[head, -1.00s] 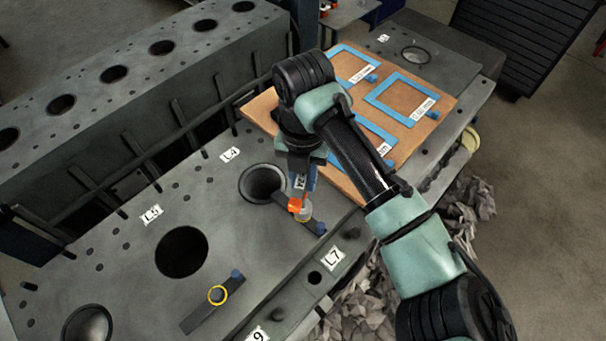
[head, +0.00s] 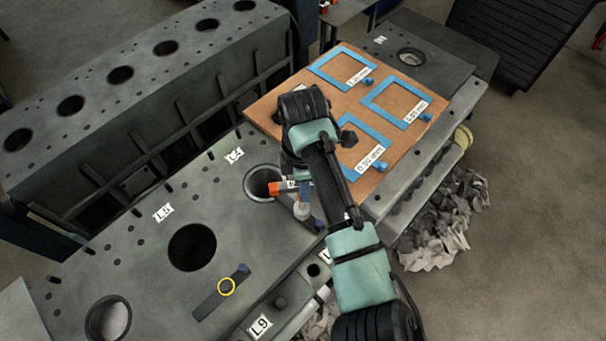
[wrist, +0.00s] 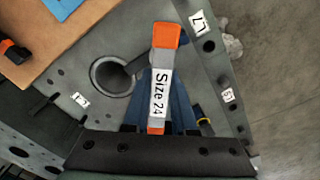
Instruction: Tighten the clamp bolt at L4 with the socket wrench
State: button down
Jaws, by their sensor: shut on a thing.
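The socket wrench (wrist: 161,85) has an orange end, a grey body and a "Size 24" label. My gripper (wrist: 160,108) is shut on it, with a blue finger on each side. In the head view the wrench's orange end (head: 277,189) points left from my gripper (head: 304,190). A pale round socket (head: 302,210) shows below, over the dark clamp bar (head: 313,225) beside the L4 bore (head: 262,182). The L4 label (head: 234,155) is left of that bore. The clamp bolt is hidden, and I cannot tell whether the socket is seated on it.
A wooden board (head: 398,158) with blue frames stands close behind and right of my gripper. A ribbed engine block (head: 130,110) runs along the left. Crumpled grey material lies at right.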

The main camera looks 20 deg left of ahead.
jog(key=m+p, duration=0.1)
jog(key=m, duration=0.1)
jog(key=m+p, duration=0.1)
jog(key=m, duration=0.2)
jog(key=shift+s+a+r+p, duration=0.1)
jog(key=shift+s+r+p, duration=0.1)
jog(key=shift+p, duration=0.15)
jog(key=m+p, duration=0.2)
jog(key=m, duration=0.2)
jog(key=shift+m, duration=0.4)
jog(key=m+p, duration=0.2)
jog(key=m, duration=0.4)
jog(key=shift+f, duration=0.15)
jog(key=m+p, duration=0.1)
jog(key=m, duration=0.3)
jog(key=shift+f, duration=0.15)
